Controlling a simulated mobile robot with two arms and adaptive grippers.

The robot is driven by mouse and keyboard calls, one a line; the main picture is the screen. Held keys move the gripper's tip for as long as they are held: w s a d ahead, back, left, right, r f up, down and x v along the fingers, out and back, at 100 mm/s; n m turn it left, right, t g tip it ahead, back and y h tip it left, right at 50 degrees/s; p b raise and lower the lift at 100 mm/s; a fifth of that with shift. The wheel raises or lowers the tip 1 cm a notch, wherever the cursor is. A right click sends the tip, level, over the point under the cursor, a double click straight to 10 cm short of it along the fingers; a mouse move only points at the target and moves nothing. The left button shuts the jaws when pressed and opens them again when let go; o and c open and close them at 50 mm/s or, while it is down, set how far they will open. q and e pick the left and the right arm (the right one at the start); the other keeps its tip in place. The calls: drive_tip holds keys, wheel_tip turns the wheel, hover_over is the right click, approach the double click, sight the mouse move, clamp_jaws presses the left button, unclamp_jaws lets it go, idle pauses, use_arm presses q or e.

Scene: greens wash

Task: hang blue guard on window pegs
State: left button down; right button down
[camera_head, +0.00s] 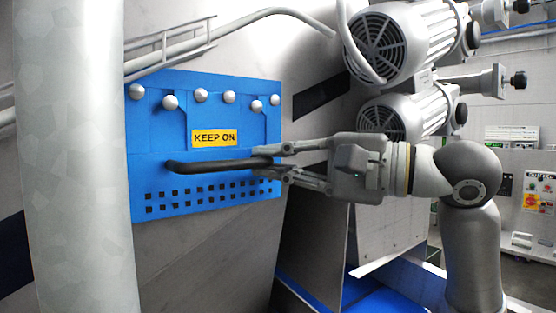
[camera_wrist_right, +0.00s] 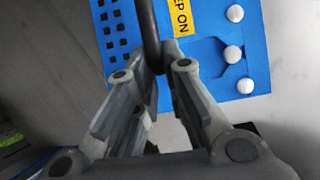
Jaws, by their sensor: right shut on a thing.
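The blue guard (camera_head: 160,140) is a flat panel with a yellow "KEEP ON" label, rows of square holes and a dark bar handle (camera_head: 205,167). It lies against or close to the grey wall, roughly upright. Several round pale pegs (camera_head: 200,95) show in front of its upper part, some by slots. I cannot tell whether the guard rests on them. My right gripper (camera_head: 268,163) is shut on the right end of the handle. In the right wrist view the handle (camera_wrist_right: 150,35) runs between the fingers. The window behind is hidden. My left gripper is not in view.
A wide pale column (camera_head: 75,160) stands in the left foreground, just left of the guard. Two grey motors (camera_head: 400,45) stick out at the upper right. A pipe and ladder-like rail (camera_head: 175,45) run above the guard. The wall below is clear.

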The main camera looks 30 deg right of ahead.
drive_tip(key=shift+f+b, duration=0.45)
drive_tip(key=shift+f, duration=0.25)
drive_tip(key=c, duration=1.4)
unclamp_jaws()
drive_tip(key=shift+c, duration=0.2)
drive_tip(key=v, duration=1.2)
